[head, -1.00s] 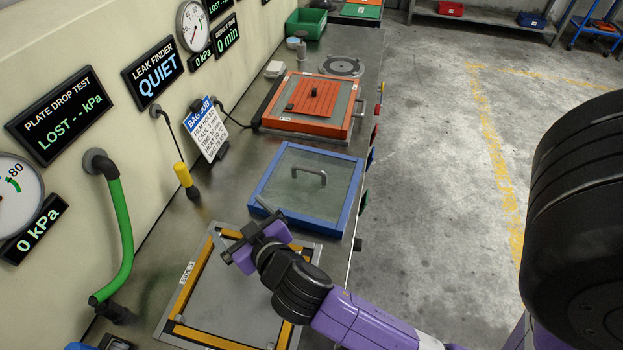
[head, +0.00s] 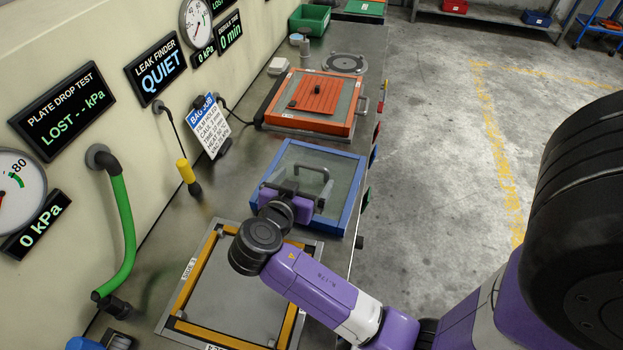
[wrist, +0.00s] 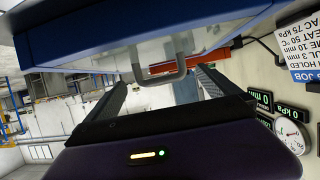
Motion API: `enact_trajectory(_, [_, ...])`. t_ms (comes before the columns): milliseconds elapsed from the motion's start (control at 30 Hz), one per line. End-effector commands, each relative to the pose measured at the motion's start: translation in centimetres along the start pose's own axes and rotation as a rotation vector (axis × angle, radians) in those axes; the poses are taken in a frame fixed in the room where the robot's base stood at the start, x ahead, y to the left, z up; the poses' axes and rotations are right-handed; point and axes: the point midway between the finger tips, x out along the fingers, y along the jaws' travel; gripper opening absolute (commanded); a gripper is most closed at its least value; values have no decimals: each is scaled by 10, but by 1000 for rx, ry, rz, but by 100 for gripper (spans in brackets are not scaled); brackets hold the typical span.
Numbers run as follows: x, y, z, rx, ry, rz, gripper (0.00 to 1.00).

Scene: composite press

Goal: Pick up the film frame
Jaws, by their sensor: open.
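The film frame (head: 348,212) is a blue square frame with a clear grey-green sheet and a bent grey handle (head: 318,172) on top. It lies flat on the grey bench in the head view. My gripper (head: 302,188) is over its near left part, close to the handle. In the wrist view the blue frame (wrist: 150,38) fills the top, and the handle (wrist: 160,76) shows between the two spread fingers of my gripper (wrist: 160,86). The fingers are open. I cannot tell whether either touches the handle.
A yellow-edged plate (head: 197,270) lies in front, partly under my arm. An orange frame (head: 305,123) with an orange pad is behind. A yellow-handled probe (head: 186,171) and a sign (head: 210,125) stand left. The floor right of the bench is clear.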

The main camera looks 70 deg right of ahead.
Motion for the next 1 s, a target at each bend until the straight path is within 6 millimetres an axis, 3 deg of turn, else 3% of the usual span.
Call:
enact_trajectory(400, [51, 1, -5, -3, -2, 0, 100])
enact_trajectory(733, [59, 1, -3, -2, -2, -3, 100])
enact_trajectory(1000, [59, 1, -3, -3, -2, -4, 49])
